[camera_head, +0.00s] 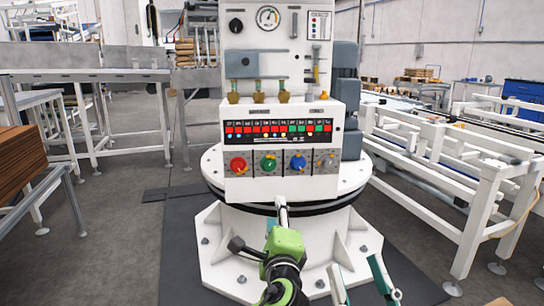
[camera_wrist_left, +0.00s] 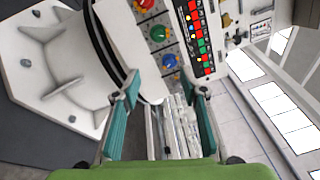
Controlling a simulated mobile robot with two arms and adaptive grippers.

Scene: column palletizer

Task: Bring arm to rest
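My left gripper (camera_head: 281,211) is in front of the white control panel (camera_head: 285,112), just below its knobs in the head view, seen nearly edge-on. In the left wrist view its two teal-padded fingers (camera_wrist_left: 165,98) are spread apart, with nothing held between them. My right gripper (camera_head: 356,266) shows only its fingers at the bottom of the head view, right of the left one. They are apart and look empty. The rest of the right arm is out of view.
The panel has red (camera_head: 238,164), green (camera_head: 268,162), blue (camera_head: 298,162) and grey (camera_head: 326,160) knobs, above a wide bolted pedestal (camera_head: 225,255). White conveyor frames (camera_head: 480,205) stand at the right. Metal tables (camera_head: 85,75) and brown boards (camera_head: 15,165) are at the left.

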